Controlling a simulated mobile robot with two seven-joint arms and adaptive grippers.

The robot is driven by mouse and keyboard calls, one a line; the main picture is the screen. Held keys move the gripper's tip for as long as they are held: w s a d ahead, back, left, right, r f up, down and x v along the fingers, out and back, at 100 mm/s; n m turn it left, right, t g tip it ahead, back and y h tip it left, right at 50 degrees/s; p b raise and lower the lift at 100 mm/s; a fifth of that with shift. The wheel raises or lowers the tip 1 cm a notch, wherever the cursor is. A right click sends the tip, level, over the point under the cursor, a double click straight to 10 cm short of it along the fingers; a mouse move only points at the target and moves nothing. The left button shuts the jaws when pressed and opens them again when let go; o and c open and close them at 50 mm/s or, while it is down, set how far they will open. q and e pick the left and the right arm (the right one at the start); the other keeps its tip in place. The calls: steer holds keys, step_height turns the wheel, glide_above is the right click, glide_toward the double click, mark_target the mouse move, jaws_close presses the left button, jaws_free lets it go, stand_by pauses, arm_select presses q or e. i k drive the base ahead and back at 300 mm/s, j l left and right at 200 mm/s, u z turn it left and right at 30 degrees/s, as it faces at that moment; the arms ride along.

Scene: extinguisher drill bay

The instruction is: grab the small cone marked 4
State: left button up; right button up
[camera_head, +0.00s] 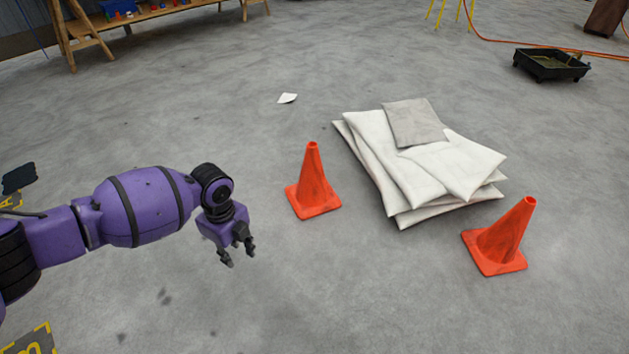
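Two small orange cones stand upright on the grey floor in the head view. One cone (313,186) is near the middle, left of a stack of white pads. The other cone (502,240) is at the right, in front of the stack. No number can be read on either cone from here. My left gripper (238,257) hangs pointing down, left of and nearer than the middle cone, apart from it. Its fingers are spread, with nothing between them. My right gripper is not in view.
The stack of white pads (375,150) with a grey sheet (414,122) on top lies between and behind the cones. A black tray (550,66), an orange hose (500,41) and a wooden shelf (83,40) are farther back. The floor around my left gripper is clear.

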mark_target(313, 195)
steer(key=i+l+u, duration=0.3)
steer(key=i+l, duration=1.4)
steer(key=l, duration=0.15)
